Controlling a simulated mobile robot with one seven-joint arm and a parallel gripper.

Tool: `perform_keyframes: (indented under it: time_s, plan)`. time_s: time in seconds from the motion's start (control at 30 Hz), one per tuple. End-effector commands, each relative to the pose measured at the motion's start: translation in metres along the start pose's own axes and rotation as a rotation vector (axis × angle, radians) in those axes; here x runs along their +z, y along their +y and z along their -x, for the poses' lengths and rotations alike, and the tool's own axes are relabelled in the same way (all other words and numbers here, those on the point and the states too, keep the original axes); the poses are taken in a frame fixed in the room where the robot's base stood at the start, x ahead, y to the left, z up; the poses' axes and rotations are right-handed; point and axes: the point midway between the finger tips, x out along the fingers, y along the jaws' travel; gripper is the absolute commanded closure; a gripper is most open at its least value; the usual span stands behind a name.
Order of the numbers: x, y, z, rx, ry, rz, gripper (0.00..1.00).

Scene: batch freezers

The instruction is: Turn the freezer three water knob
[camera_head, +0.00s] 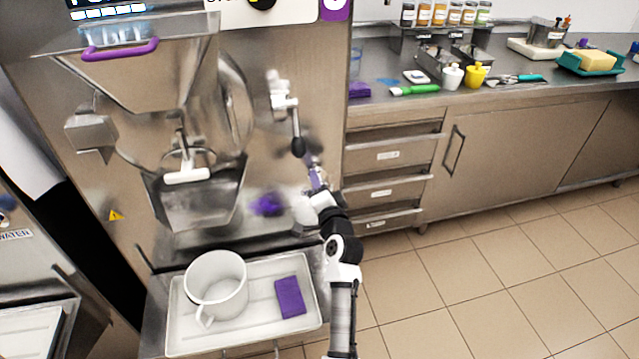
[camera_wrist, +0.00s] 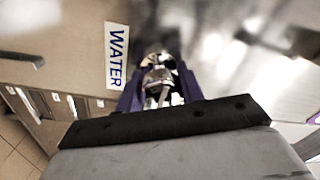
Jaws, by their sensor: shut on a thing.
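The water knob (camera_wrist: 158,78) is a shiny metal piece on the steel panel, beside a white label reading WATER (camera_wrist: 116,55) in the wrist view. My gripper (camera_wrist: 160,92) has its two purple fingers on either side of the knob and is shut on it. In the head view my gripper (camera_head: 315,172) is at the right side of the freezer front (camera_head: 300,60), below a lever with a black ball end (camera_head: 298,146). The knob is not clearly visible there, and its exact turn angle cannot be told.
Drawers (camera_head: 393,155) and a cluttered counter (camera_head: 515,90) stand at the right. The tiled floor (camera_head: 480,270) in front is clear.

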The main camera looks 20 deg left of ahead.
Motion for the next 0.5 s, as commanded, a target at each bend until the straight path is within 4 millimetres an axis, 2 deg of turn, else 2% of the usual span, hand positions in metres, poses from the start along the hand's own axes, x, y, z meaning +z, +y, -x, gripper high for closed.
perform_keyframes:
  time_s: [0.33, 0.37, 0.5]
  plan:
    - [0.0, 0.0, 0.0001, -0.001, 0.0, -0.005, 0.85]
    - [0.0, 0.0, 0.0001, -0.001, 0.0, -0.004, 0.58]
    - [0.0, 0.0, 0.0001, 0.0, 0.0, -0.004, 0.41]
